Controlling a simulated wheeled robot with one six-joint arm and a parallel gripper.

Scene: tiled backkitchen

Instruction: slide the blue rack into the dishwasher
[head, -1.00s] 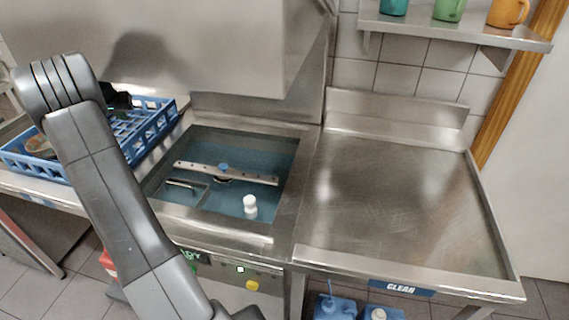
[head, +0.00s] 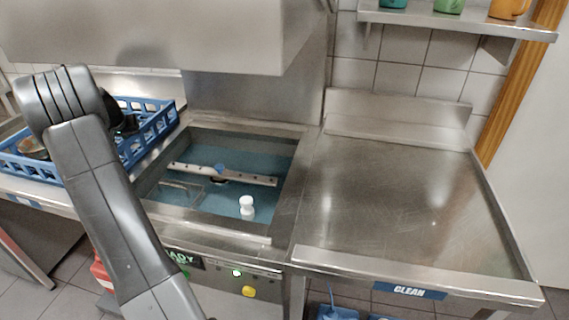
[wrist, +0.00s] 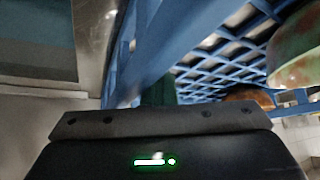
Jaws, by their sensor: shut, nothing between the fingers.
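The blue rack (head: 153,127) stands on the metal counter at the left, beside the dishwasher, with dishes in it. The dishwasher's open wash tub (head: 270,155) is right of it, under the raised hood (head: 230,35). My gripper (head: 128,123) is at the rack, partly hidden behind my arm in the head view. In the wrist view my gripper (wrist: 158,92) is shut and empty, close to the blue rack's lattice (wrist: 215,60). Whether it touches the rack cannot be told. My arm also hides the middle of the rack.
A bare metal table (head: 400,190) labelled CLEAN lies right of the tub. A wash arm (head: 225,174) and a white knob-like part (head: 247,207) are in the tub. A shelf (head: 455,27) with mugs hangs at the upper right. Blue containers (head: 337,312) are below the table.

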